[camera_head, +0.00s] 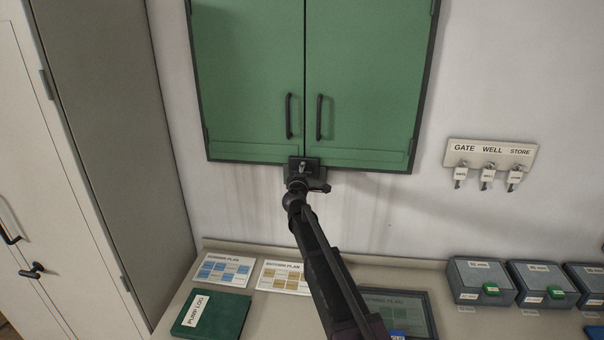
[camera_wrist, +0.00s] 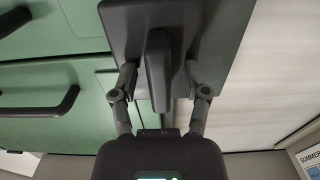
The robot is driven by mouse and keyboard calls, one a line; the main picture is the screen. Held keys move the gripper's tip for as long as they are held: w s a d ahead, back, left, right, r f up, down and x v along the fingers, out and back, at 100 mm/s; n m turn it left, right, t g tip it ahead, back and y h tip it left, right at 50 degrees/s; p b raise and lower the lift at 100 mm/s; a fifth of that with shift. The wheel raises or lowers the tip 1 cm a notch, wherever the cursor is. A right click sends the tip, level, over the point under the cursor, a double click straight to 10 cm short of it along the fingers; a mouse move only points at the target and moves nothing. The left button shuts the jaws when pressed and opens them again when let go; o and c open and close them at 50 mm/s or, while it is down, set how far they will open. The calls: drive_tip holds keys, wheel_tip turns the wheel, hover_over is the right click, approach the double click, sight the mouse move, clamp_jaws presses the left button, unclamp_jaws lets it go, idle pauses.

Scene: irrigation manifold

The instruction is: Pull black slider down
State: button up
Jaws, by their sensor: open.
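The black slider (camera_wrist: 158,70) is a narrow upright bar on a dark backing plate (camera_wrist: 222,55), seen at the top middle of the wrist view. In the head view, the dark slider plate (camera_head: 313,163) sits at the bottom edge of the green cabinet (camera_head: 250,80), where its two doors meet. My gripper (camera_wrist: 160,82) is open, with one finger on each side of the bar and visible gaps between. In the head view my gripper (camera_head: 300,181) covers part of the plate. Contact with the bar cannot be made out.
Two dark door handles (camera_head: 289,116) (camera_head: 319,117) stand out just above the slider. A key rack (camera_head: 490,153) hangs to the right. Below, a counter (camera_head: 228,247) holds a green book (camera_head: 212,315), printed plans and grey boxes (camera_head: 481,281). A tall cabinet (camera_head: 120,130) stands left.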

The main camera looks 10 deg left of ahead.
clamp_jaws()
drive_tip(key=shift+f, duration=0.15)
wheel_tip(320, 180, down, 4)
drive_tip(key=b, duration=0.5)
drive_tip(key=shift+s+d+f, duration=0.1)
drive_tip(key=shift+f, duration=0.15)
drive_tip(key=shift+c, duration=1)
unclamp_jaws()
drive_tip(key=shift+o, duration=1)
drive_tip(key=shift+f, duration=0.15)
